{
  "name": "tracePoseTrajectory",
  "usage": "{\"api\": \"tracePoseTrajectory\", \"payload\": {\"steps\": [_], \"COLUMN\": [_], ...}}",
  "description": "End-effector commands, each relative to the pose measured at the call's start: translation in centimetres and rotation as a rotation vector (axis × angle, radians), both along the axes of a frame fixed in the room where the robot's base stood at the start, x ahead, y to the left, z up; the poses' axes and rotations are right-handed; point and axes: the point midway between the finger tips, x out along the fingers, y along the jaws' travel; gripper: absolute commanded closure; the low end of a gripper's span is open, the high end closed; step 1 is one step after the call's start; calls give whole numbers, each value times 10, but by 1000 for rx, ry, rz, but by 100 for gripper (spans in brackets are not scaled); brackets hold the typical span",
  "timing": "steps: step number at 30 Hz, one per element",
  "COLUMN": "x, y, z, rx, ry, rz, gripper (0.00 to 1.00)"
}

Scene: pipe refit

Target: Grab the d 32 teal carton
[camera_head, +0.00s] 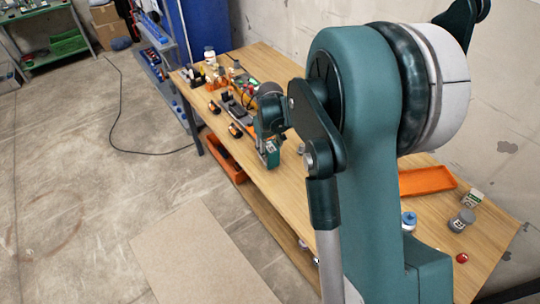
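My own teal arm fills the middle and right of the view and reaches out over the wooden workbench. The far end of the arm, with my gripper (268,146), is small and points down near the bench's front edge. A small dark-teal block with pale marks (271,154) shows at its tip. It may be the teal carton, but its label is too small to read. I cannot tell if the fingers are closed on it. A small white and green carton (473,198) stands on the bench at the far right.
The workbench (450,262) also holds an orange tray (427,181), a grey jar (461,220), a blue-capped container (408,221) and a red item (462,258). Tools and bottles crowd its far end. An orange bin (226,158) sits below. The floor left is open.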

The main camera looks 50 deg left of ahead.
Motion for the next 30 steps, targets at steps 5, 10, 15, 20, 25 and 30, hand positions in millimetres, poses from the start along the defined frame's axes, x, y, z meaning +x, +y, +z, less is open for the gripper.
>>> {"api": "tracePoseTrajectory", "payload": {"steps": [5,10,15,20,25,30], "x": [0,0,0,0,0,0], "y": [0,0,0,0,0,0], "z": [0,3,14,34,60,83], "rx": [0,0,0,0,0,0], "ry": [0,0,0,0,0,0], "rz": [0,0,0,0,0,0], "gripper": [84,84,84,84,84,84]}}
